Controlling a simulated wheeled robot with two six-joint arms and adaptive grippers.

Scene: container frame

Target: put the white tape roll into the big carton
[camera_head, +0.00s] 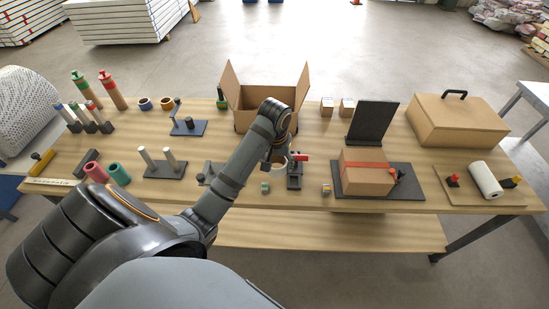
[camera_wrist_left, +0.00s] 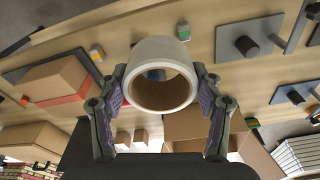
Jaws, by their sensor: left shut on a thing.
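The white tape roll (camera_wrist_left: 160,50) is gripped between the two fingers of my left gripper (camera_wrist_left: 161,92), its round hole facing the wrist camera. In the head view my left gripper (camera_head: 279,156) is over the front middle of the table, and a small part of the white roll (camera_head: 282,165) shows under it. The roll is mostly hidden there by the arm. The big carton (camera_head: 250,122) stands open at the back middle of the table, flaps spread, behind the gripper and partly covered by my arm. It also shows low in the left wrist view (camera_wrist_left: 188,124). My right gripper is out of view.
A black-and-red tool stand (camera_head: 295,178) is close right of the gripper. A closed box with red tape (camera_head: 366,180) lies on a dark mat farther right, below an upright dark panel (camera_head: 373,122). Two small boxes (camera_head: 327,107) stand right of the carton. A post stand (camera_head: 162,165) is to the left.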

